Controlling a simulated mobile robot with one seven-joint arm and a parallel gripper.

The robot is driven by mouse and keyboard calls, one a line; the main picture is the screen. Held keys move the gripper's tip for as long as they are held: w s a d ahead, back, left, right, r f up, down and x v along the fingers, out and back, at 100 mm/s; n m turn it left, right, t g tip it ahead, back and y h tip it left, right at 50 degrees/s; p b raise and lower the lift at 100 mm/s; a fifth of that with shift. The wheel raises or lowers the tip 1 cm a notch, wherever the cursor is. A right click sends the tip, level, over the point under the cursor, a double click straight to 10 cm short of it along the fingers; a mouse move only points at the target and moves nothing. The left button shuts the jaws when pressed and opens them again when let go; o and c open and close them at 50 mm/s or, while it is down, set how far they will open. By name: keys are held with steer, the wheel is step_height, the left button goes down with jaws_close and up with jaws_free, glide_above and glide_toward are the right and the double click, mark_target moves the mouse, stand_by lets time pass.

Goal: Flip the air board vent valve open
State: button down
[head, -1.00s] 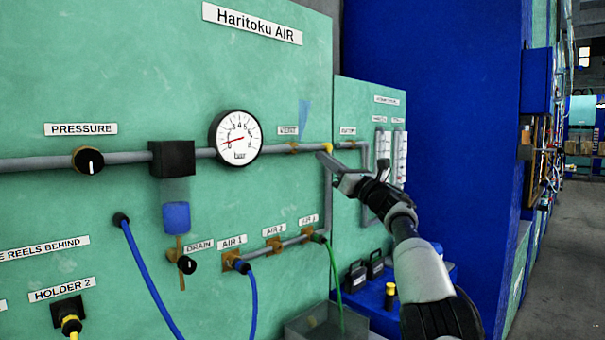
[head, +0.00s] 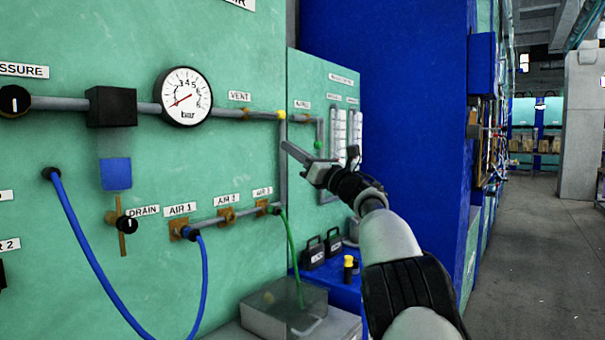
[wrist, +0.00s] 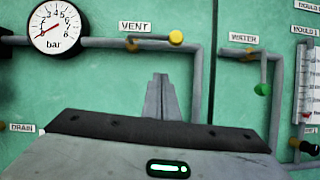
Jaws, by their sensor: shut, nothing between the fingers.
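The vent valve (head: 246,114) is a brass fitting on the grey pipe under the VENT label (head: 239,96). Its lever ends in a yellow knob (head: 282,115) and lies roughly along the pipe, pointing right. In the wrist view the valve body (wrist: 132,45) and yellow knob (wrist: 176,38) show at the upper middle. My gripper (head: 287,148) is shut and empty, with its tips below the knob in the head view. The wrist view also shows the fingertips (wrist: 160,78) below the knob and a little left of it, apart from it.
A pressure gauge (head: 183,97) sits on the pipe to the left. A WATER valve with a green knob (wrist: 263,89) hangs to the right. AIR outlets with hoses and a clear box (head: 270,302) are below. A blue wall (head: 390,120) stands to the right.

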steer(key=shift+b+v, duration=0.4)
steer(key=shift+v, duration=1.6)
steer(key=s+d+r+m+t+h, duration=0.2)
steer(key=d+r+m+t+h, duration=0.15)
steer(key=d+m+h, duration=0.45)
steer(key=s+d+r+m+t+h, duration=0.2)
steer(key=d+m+t+h, duration=0.3)
steer(key=m, duration=0.6)
steer(key=s+d+f+m+g+h, duration=0.55)
steer(key=s+m, duration=0.25)
steer(key=m, duration=0.2)
steer(key=s+a+f+m+g, duration=0.3)
steer(key=s+f+m+g, duration=0.4)
steer(key=s+f, duration=1.1)
steer(key=s+a+f+m+g, duration=0.4)
steer(key=s+f+m, duration=0.5)
steer(key=s+f, duration=0.95)
step_height(320, 180, up, 31)
steer(key=s+d+g+p, duration=0.1)
steer(key=s+p, duration=0.1)
steer(key=p, duration=2.5)
steer(key=shift+s+y, duration=0.4)
steer(key=shift+y, duration=0.05)
